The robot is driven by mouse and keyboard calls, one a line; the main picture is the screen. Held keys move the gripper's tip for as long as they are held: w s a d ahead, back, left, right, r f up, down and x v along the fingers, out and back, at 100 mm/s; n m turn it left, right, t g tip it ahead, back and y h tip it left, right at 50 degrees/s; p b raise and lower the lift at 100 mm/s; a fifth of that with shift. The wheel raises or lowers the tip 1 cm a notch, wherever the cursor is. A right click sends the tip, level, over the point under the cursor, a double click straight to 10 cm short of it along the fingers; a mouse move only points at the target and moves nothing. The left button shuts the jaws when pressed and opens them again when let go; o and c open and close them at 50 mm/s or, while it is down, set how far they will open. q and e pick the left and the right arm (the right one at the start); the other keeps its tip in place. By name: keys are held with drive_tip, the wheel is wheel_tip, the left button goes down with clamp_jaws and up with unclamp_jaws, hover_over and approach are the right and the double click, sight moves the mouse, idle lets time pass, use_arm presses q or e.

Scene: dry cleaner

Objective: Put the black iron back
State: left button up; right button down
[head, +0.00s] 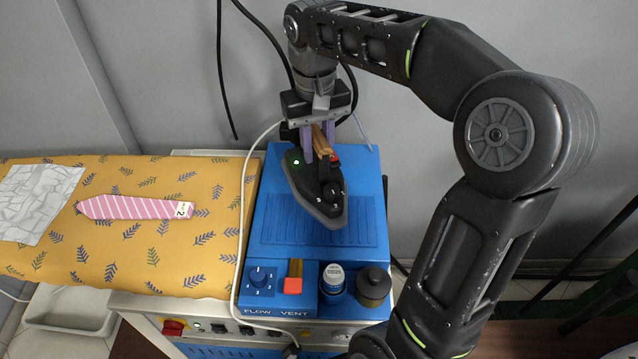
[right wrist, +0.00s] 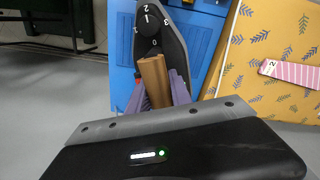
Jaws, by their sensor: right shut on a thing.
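The black iron (head: 330,205) is over the blue ironing station (head: 365,225), with its tip toward the front. I cannot tell whether it rests on the station's top or hangs just above it. My right gripper (head: 319,138) comes down from above and is shut on the iron's tan handle. In the right wrist view the handle (right wrist: 154,80) is between the purple fingers, and the iron's dial (right wrist: 150,20) shows beyond it. My left gripper is not in view.
A yellow leaf-patterned ironing board (head: 130,250) lies to the left, with a pink striped tie (head: 130,207) and a grey cloth (head: 35,200).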

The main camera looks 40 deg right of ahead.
sight(317, 170)
drive_tip(key=shift+f, duration=2.65)
drive_tip(key=shift+p, duration=0.3)
drive_tip(key=shift+f, duration=1.9)
drive_tip(key=shift+f, duration=0.1)
drive_tip(key=c, duration=1.2)
unclamp_jaws()
drive_tip(key=shift+s+f, duration=0.1)
drive_tip(key=shift+f, duration=0.05)
drive_tip(key=shift+o, duration=0.2)
drive_tip(key=r, duration=1.2)
drive_tip(key=shift+a+r+p, duration=0.15)
drive_tip(key=shift+a+p, duration=0.1)
drive_tip(key=shift+p, duration=0.05)
